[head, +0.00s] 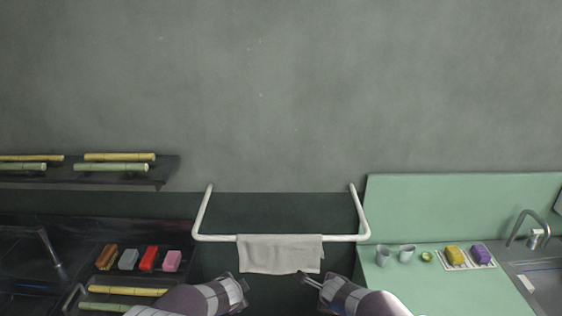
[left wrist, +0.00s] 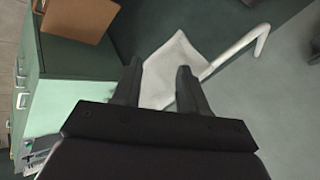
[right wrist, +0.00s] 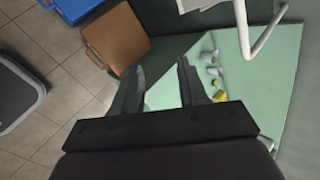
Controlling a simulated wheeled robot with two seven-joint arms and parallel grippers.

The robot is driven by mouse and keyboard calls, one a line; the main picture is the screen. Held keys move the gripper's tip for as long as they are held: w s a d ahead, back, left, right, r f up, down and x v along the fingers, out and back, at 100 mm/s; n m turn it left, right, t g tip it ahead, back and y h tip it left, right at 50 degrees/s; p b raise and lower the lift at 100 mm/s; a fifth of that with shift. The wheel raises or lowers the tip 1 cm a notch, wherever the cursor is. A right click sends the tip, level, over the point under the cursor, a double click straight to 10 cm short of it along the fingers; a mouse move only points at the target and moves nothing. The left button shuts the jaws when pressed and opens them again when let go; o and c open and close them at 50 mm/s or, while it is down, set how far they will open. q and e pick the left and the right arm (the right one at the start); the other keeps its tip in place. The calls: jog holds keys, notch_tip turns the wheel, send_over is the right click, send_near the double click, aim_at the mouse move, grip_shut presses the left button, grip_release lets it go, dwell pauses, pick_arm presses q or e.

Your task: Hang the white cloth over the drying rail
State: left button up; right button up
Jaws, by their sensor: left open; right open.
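The white cloth (head: 280,254) hangs over the front bar of the white drying rail (head: 345,238), which juts from the wall. The cloth drapes down in front of the bar. My left gripper (head: 243,284) is just below and left of the cloth's lower edge. In the left wrist view its open fingers (left wrist: 158,85) point toward the cloth (left wrist: 172,68), with nothing clearly held between them. My right gripper (head: 308,277) is at the cloth's lower right, open. In the right wrist view its fingers (right wrist: 162,88) are empty, and the rail (right wrist: 262,38) shows at the upper right.
A green counter (head: 400,290) at right holds metal cups (head: 382,255), yellow and purple sponges (head: 482,253) and a sink. At left, a dark counter holds several coloured blocks (head: 149,258) and cane pieces. A shelf (head: 120,178) bears more cane. A brown box (right wrist: 117,40) stands below.

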pick_arm(q)
jog(key=s+a+f+n+g+b, duration=0.2)
jog(key=s+b, duration=0.4)
jog(key=s, duration=0.3)
jog(key=s+a+f+n+g+b, duration=0.2)
jog(key=s+f+n+b, duration=0.1)
jog(key=s+n+b, duration=0.2)
jog(key=s+a+f+n+g+b, duration=0.1)
jog(key=s+f+n+g+b, duration=0.1)
jog(key=s+b, duration=0.7)
jog(key=s+f+n, duration=0.1)
jog(key=s+n, duration=0.1)
jog(key=s, duration=0.2)
jog(key=shift+s+a+g, duration=0.3)
jog(key=shift+s+a, duration=0.05)
jog(key=shift+a, duration=0.05)
pick_arm(e)
jog(key=s+d+f+n+g, duration=0.2)
jog(key=s+n, duration=0.5)
jog(key=s, duration=0.2)
jog(key=s+d+f+n+g, duration=0.2)
jog(key=s+f+n, duration=0.1)
jog(key=s+n, duration=0.4)
jog(key=s+d+f+n+g, duration=0.2)
jog(key=s+n, duration=0.5)
jog(key=s, duration=0.4)
jog(key=shift+s+f+n+g, duration=0.3)
jog(key=shift+s+f+n, duration=0.1)
jog(key=shift+f, duration=0.2)
